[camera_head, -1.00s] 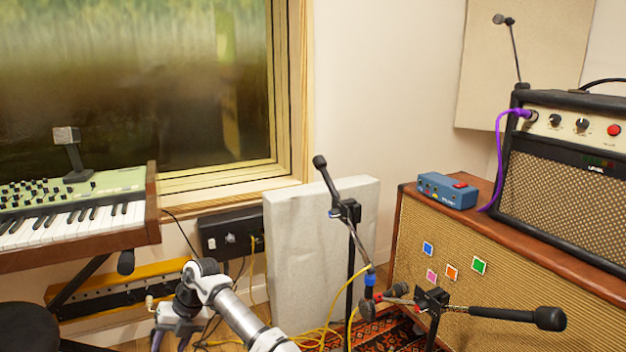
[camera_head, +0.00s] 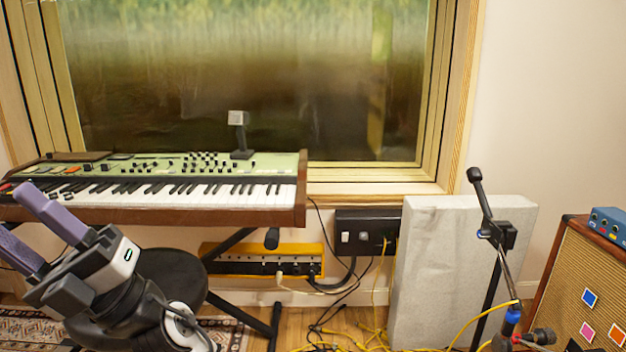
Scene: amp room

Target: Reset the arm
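My gripper (camera_head: 36,235) is in the lower left, in front of the keyboard's left end and the black stool. Its two purple-grey fingers point up and left and stand apart, with nothing between them. My wrist and part of my arm show below it, running off the bottom edge.
The green keyboard (camera_head: 190,207) stands on a black stand before the window. A round black stool (camera_head: 165,275) is beside my gripper. A microphone stand (camera_head: 497,250) and a pale panel (camera_head: 425,270) are to the right, near a speaker cabinet (camera_head: 572,285). Cables (camera_head: 375,335) lie on the floor.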

